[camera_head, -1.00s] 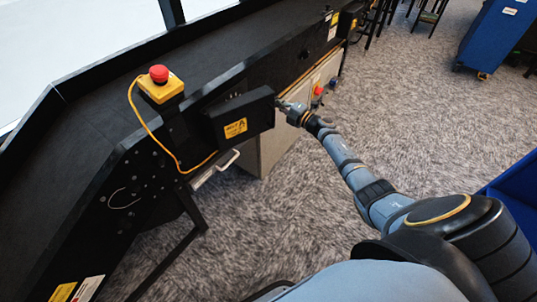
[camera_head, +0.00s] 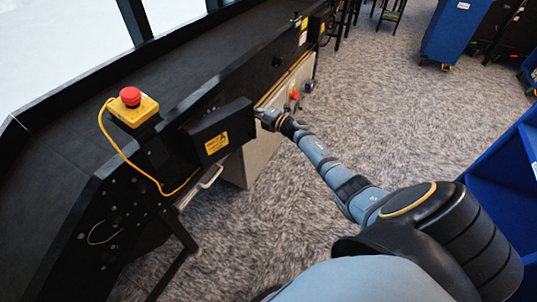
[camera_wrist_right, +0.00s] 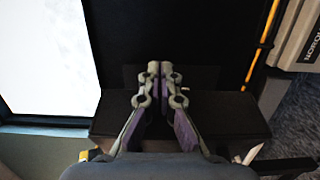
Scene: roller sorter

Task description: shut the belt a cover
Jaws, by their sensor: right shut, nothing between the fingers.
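The belt A cover (camera_head: 218,130) is a black box-like panel with a yellow label, on the side of the black conveyor in the head view. It stands out from the conveyor's side; how wide any gap behind it is, I cannot tell. My right gripper (camera_head: 260,113) is at the cover's far right edge; whether it touches is unclear. In the right wrist view, my right gripper (camera_wrist_right: 153,68) is shut and empty, with a dark panel, probably the cover (camera_wrist_right: 230,115), beneath and beside the fingers. My left gripper is not in view.
A red emergency button on a yellow box (camera_head: 132,105) with a yellow cable stands on the conveyor edge (camera_head: 60,150). A grey cabinet (camera_head: 245,160) is below. Blue bins (camera_head: 505,185) stand at the right. The carpet (camera_head: 370,120) between is clear.

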